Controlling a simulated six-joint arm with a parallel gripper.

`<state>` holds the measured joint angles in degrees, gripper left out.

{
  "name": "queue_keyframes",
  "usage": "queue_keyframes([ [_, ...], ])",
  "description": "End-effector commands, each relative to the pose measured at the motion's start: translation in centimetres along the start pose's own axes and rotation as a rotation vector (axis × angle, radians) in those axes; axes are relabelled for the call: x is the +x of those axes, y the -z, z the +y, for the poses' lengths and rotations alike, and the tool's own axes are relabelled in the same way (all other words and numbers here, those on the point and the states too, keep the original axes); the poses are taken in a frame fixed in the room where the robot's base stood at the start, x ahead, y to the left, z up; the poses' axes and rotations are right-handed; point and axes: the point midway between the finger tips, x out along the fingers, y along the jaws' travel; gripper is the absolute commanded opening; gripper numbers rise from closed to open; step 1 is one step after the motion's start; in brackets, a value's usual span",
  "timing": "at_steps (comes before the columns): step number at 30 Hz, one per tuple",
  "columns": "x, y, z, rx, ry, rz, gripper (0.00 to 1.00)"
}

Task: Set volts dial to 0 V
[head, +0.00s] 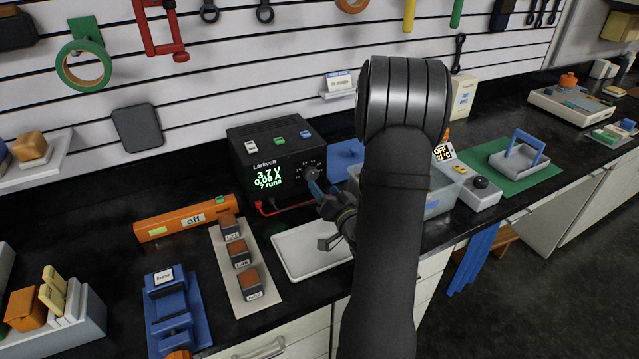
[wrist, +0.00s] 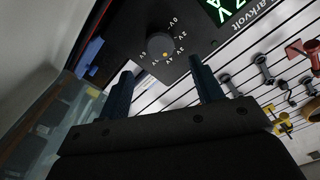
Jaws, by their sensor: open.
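The black Larkvolt power supply (head: 268,165) stands at the back of the bench, its green display reading 3.7 V, 0.00 A and 7 runs. The round dark volts dial (wrist: 160,46) is on its front panel, ringed by white volt marks. A small yellow dot on the dial lies on the side towards the marks around 4 V; the exact mark is hard to read.
A white tray (head: 292,262) lies in front of the supply. A strip with several orange-topped blocks (head: 233,295) and an orange bar (head: 160,227) are to the left. A red lead (head: 262,208) runs at the supply's base. A clear blue-rimmed bin (head: 440,204) stands right, partly behind my arm.

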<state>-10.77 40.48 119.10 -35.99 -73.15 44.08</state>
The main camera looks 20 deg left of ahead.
Motion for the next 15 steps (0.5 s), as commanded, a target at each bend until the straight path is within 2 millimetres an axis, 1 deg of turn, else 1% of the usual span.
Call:
queue_keyframes([
  [1,-0.55,0.04,0.06,0.001,-0.002,0.001,0.6],
  [4,-1.13,0.01,0.0,0.001,-0.001,0.001,0.6],
  [15,-1.34,-0.01,0.01,0.011,0.0,0.0,0.6],
])
